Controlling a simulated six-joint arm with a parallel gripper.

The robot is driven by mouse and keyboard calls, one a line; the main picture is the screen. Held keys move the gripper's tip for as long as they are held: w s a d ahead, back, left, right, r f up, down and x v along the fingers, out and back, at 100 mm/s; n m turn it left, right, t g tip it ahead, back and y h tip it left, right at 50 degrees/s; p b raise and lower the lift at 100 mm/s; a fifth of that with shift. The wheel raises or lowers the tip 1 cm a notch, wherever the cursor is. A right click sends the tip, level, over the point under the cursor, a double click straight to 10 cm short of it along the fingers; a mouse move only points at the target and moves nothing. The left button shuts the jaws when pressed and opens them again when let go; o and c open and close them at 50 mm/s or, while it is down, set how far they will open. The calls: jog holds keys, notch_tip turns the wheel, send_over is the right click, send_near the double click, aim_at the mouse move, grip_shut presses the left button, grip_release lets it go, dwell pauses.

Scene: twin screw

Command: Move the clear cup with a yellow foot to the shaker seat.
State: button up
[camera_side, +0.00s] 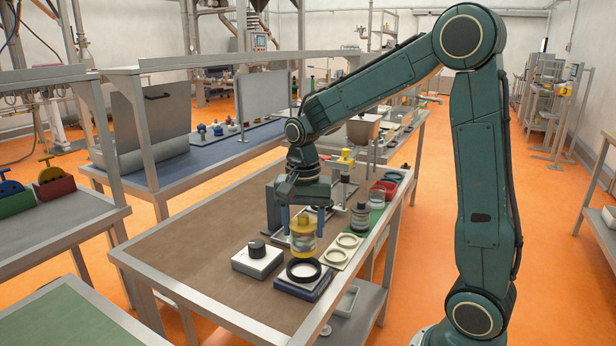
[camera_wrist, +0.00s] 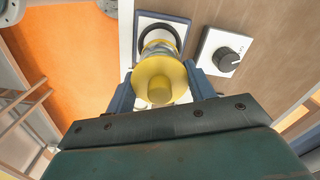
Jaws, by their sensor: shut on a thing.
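My gripper (camera_side: 304,218) points down and is shut on the clear cup (camera_side: 303,240), with one blue finger on each side. The cup is upright and shows yellow at its lower end and near its top. In the wrist view, a round yellow part with a raised centre hides most of the cup (camera_wrist: 159,78), between the fingers of my gripper (camera_wrist: 160,82). The shaker seat, a black ring on a white and blue base (camera_side: 303,273), is below the cup in the side view. In the wrist view the seat (camera_wrist: 176,24) shows just past the cup. The cup looks held above it; the exact gap is unclear.
A white box with a black knob (camera_side: 257,258) stands left of the seat. A pale plate with two rings (camera_side: 342,252) is to its right. A dark-topped jar (camera_side: 360,217) and a red tray (camera_side: 384,190) stand farther back. The brown tabletop (camera_side: 190,262) at left is clear.

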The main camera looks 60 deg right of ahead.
aim_at(304, 245)
jog(key=shift+f, duration=1.55)
jog(key=shift+f, duration=1.25)
dwell(1.0)
dwell(0.5)
jog(key=o, duration=1.5)
jog(key=shift+o, duration=0.2)
jog(key=shift+r, duration=0.15)
jog(key=shift+r, duration=3.35)
